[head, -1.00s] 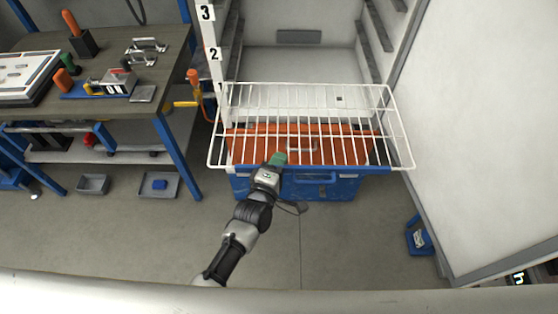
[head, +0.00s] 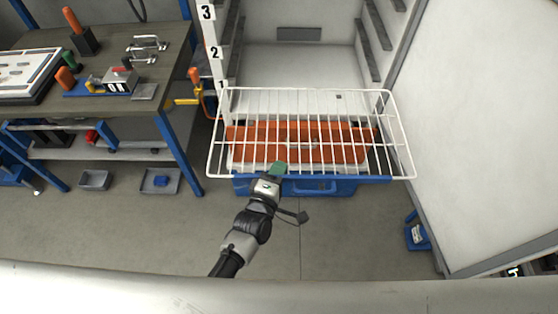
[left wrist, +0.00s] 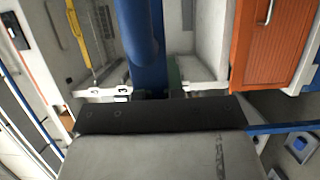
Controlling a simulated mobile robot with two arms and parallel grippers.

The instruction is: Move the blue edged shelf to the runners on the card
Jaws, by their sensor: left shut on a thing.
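The wire shelf (head: 305,98) is white with a blue front edge (head: 350,179). In the head view it is held out in front of the open white cabinet, over an orange and blue chest. My left gripper (head: 278,170) is shut on the blue front edge, left of its middle. In the left wrist view the gripper (left wrist: 160,93) is very close and its grip is partly hidden. Wall runners (head: 377,27) show on the cabinet's right side. Labels 1, 2 and 3 (head: 209,32) run up its left post. I cannot make out a readable card. My right gripper is not in view.
The chest (head: 325,188) stands below the shelf at the cabinet mouth. A workbench (head: 165,95) with tools and a small block with dark marks (head: 120,82) stands at left. The open door (head: 480,110) bounds the right.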

